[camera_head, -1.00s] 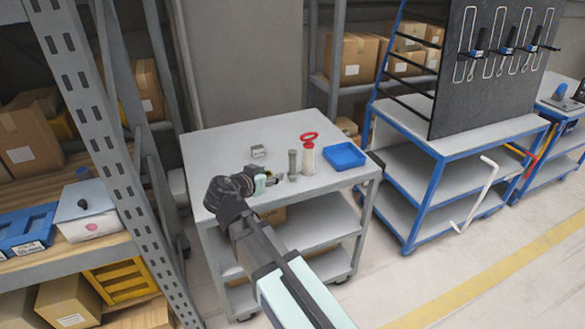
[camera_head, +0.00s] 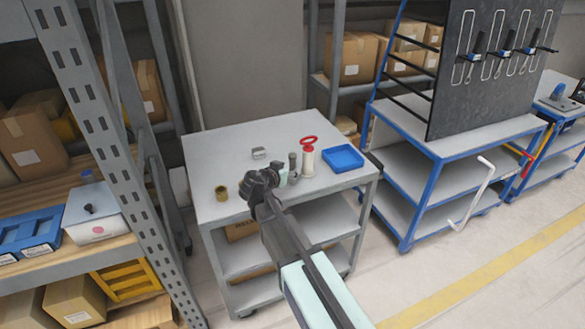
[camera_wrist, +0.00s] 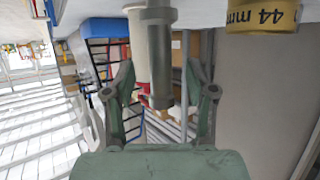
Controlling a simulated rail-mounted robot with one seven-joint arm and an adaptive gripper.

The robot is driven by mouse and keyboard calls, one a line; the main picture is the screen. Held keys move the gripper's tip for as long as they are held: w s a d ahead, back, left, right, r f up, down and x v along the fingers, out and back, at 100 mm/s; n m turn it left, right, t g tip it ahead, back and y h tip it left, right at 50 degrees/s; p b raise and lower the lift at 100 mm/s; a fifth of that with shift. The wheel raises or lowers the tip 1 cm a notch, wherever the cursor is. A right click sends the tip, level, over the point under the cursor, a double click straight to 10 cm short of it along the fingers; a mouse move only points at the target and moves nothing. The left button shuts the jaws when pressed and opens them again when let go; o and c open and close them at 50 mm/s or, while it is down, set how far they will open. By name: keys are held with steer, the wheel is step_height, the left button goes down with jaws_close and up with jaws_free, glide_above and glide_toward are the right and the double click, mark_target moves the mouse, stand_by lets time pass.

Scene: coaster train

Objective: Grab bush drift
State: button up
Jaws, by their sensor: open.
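The bush drift looks to be the grey stepped cylinder (camera_head: 293,164) standing on the cart top; it also shows in the wrist view (camera_wrist: 160,55). My gripper (camera_wrist: 160,92) is open in the wrist view, with one finger on each side of the drift's line. The drift's narrower part appears between the fingers; I see no clear contact. In the head view my gripper (camera_head: 281,178) is just in front of the drift and hides its lower part.
A white cylinder with a red ring handle (camera_head: 308,157) stands close behind the drift. A blue tray (camera_head: 343,158) is to the right. A brass ring (camera_head: 222,193), marked "44 mm" in the wrist view (camera_wrist: 262,16), and a small grey block (camera_head: 259,153) are on the cart (camera_head: 215,150).

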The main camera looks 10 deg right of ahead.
mark_target(291, 166)
steer(key=p+x, duration=0.1)
steer(key=x, duration=0.2)
steer(key=shift+w+d, duration=0.15)
steer(key=shift+w, duration=0.15)
steer(key=shift+c, duration=0.4)
jaws_close()
steer(key=shift+r, duration=0.2)
